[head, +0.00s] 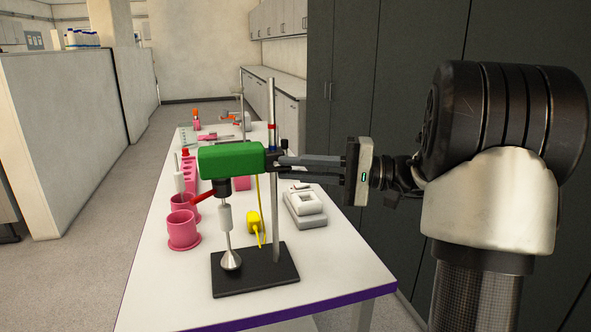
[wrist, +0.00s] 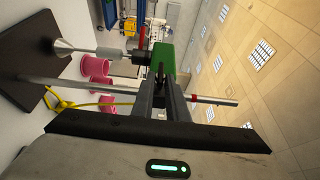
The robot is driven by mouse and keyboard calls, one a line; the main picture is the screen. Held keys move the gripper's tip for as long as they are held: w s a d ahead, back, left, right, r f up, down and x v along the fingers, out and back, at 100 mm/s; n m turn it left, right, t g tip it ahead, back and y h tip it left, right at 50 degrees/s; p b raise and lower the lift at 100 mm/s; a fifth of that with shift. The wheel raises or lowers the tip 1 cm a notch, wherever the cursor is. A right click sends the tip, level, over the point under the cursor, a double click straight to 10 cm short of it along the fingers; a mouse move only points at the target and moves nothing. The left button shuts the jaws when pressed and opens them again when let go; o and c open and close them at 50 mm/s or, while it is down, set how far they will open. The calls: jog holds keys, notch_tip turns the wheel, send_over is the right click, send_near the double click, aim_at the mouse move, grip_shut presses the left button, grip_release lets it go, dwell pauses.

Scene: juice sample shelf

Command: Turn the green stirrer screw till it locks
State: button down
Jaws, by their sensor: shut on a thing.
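The green stirrer (head: 230,159) is held level on an upright metal rod (head: 275,205), with its shaft and a metal cone pointing down over a black base (head: 265,275). My gripper (head: 282,160) reaches in from the right, its fingers level and closed at the stirrer's rod-side end. In the wrist view the closed fingers (wrist: 160,78) meet a small dark part against the green body (wrist: 165,55). I take this to be the stirrer screw; the fingers mostly hide it, so its turn angle cannot be seen.
Pink cups (head: 183,229) stand left of the black base. A yellow thing with a cord (head: 254,222) hangs behind the stirrer. A white and grey device (head: 305,208) sits right of the rod, below my gripper. The white table's (head: 335,270) front right is clear.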

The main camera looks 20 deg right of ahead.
jog(key=shift+r, duration=0.2)
jog(key=c, duration=1.7)
grip_release()
jog(key=shift+a, duration=0.1)
jog(key=shift+c, duration=0.2)
jog(key=shift+f, duration=0.1)
jog(key=p+v, duration=0.2)
jog(key=v, duration=1.5)
jog(key=shift+d, duration=0.3)
jog(key=shift+a, duration=0.1)
